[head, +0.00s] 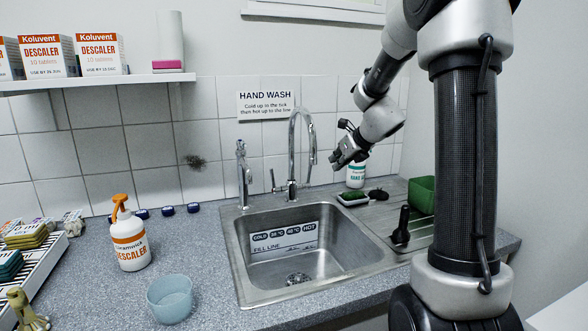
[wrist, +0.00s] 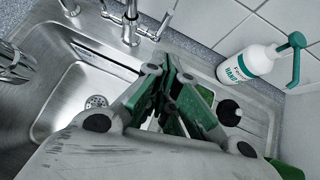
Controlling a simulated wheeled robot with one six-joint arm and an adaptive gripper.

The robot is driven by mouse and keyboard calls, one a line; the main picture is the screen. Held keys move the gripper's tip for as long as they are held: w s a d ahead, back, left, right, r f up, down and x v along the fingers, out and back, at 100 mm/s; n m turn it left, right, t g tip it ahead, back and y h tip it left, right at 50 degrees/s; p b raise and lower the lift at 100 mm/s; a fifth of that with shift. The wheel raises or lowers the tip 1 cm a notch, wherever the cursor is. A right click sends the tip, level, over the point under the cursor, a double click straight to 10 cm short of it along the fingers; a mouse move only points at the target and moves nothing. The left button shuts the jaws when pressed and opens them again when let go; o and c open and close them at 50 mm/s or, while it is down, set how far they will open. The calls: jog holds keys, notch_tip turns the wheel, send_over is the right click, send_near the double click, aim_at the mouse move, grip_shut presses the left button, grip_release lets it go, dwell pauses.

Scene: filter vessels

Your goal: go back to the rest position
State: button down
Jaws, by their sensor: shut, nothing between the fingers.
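My gripper (head: 341,157) is raised in the air just right of the tall curved faucet (head: 293,140), above the sink's right side. It is empty. In the wrist view its green-padded fingers (wrist: 170,112) are together, with the sink and drainboard below them. My arm comes down from the upper right in the head view. The steel sink (head: 236,262) is empty, with a fill-line label on its back wall. In the wrist view the white soap bottle with a green pump (wrist: 247,64) stands to the right of the fingers.
A descaler bottle (head: 128,240) and a blue cup (head: 170,298) stand on the counter left of the sink. A smaller tap (head: 243,178) stands behind the sink. A green tub (head: 421,195) and a black-handled tool (head: 402,227) are at the right. Descaler boxes (head: 99,53) sit on a shelf.

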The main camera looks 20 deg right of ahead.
jog(key=s+a+f+n+g+y, duration=0.1)
jog(key=s+a+f+n+g, duration=0.1)
jog(key=s+n, duration=0.5)
jog(key=s+a+f+n+g, duration=0.15)
jog(key=s+n, duration=0.25)
jog(key=n, duration=0.4)
jog(key=s+a+r+n+h, duration=0.1)
jog(key=s+r+n, duration=0.2)
jog(key=s+n, duration=0.6)
jog(key=s+a+r+n+g+h, duration=0.1)
jog(key=s+a+r+n, duration=0.1)
jog(key=s+n, duration=0.7)
jog(key=s+r, duration=0.1)
jog(key=s, duration=0.6)
jog(key=shift+s+r+n+h, duration=0.2)
jog(key=shift+s+n+h, duration=0.1)
jog(key=shift+h, duration=0.1)
jog(key=shift+g, duration=0.25)
